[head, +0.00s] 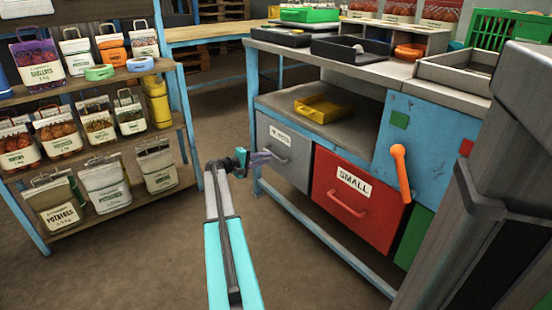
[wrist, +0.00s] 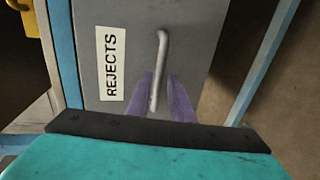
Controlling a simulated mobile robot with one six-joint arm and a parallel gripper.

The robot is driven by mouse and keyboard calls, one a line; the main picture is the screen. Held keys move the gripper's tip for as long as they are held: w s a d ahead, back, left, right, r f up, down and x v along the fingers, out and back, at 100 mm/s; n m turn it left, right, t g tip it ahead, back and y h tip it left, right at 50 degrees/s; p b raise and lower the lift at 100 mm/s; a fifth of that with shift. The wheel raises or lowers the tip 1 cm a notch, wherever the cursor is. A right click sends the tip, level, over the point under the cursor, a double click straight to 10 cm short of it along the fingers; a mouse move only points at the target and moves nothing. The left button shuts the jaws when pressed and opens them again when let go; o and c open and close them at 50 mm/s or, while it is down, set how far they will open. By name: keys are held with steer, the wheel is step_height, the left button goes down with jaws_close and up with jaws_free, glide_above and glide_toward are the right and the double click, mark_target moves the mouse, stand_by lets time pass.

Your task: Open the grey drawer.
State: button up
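The grey drawer (head: 297,165) sits under the bench, left of the red drawer, and looks shut. In the wrist view its grey front (wrist: 207,35) fills the middle, with a "REJECTS" label (wrist: 111,64). Its bar handle (wrist: 161,50) appears upright there; in the head view the handle is partly hidden by my gripper. My gripper (head: 262,158) is at the drawer front. In the wrist view its two purple fingers (wrist: 162,98) are apart, with the handle's lower part between them. I cannot tell whether either finger touches the handle.
The red "SMALL" drawer (head: 338,211) is right of the grey one. A blue bench leg (head: 252,120) stands just left of it, and a low blue rail (head: 320,238) runs below. An orange lever (head: 400,172) juts out farther right. A shelf of sacks (head: 110,160) stands left; floor between is clear.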

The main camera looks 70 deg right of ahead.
mark_target(274, 157)
steer(key=shift+b+x, duration=0.85)
steer(key=shift+x, duration=2.05)
steer(key=shift+r, duration=0.1)
